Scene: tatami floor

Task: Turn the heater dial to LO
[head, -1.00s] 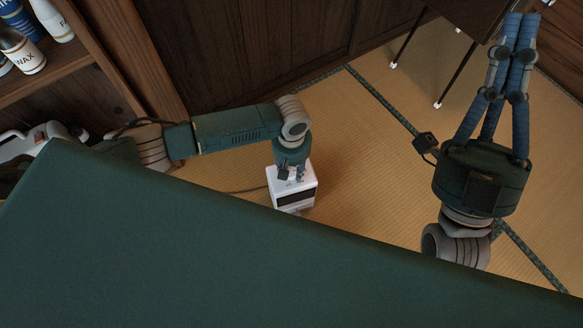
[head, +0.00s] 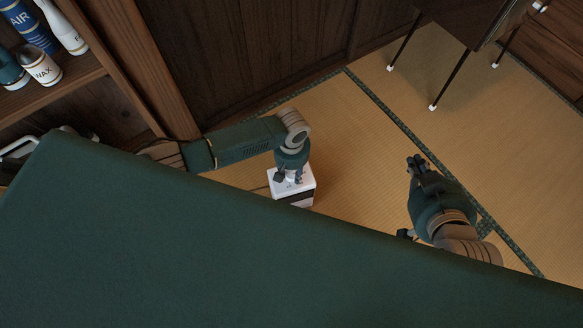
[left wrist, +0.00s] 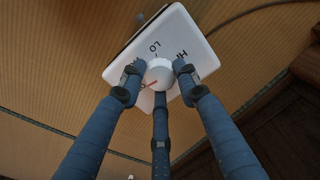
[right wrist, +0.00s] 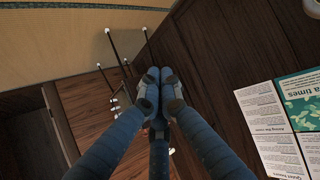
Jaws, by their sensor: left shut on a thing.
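The white heater (head: 308,190) stands on the tatami, with my left gripper (head: 291,177) above its top. In the left wrist view the heater top (left wrist: 185,27) shows the marks LO and HI and a round white dial (left wrist: 158,70) with a red pointer line. The pointer line aims to the lower left, away from LO, toward a mark partly hidden by a finger. My left gripper (left wrist: 158,78) has its three fingers closed around the dial. My right gripper (head: 418,166) is away from the heater; its fingertips are together and empty in the right wrist view (right wrist: 160,78).
A shelf (head: 75,82) with bottles stands at the left. A dark wooden piece of furniture on thin legs (head: 470,20) stands at the back right. A cord (left wrist: 250,12) runs from near the heater. Printed sheets (right wrist: 270,125) show in the right wrist view. Tatami (head: 350,150) right of the heater is clear.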

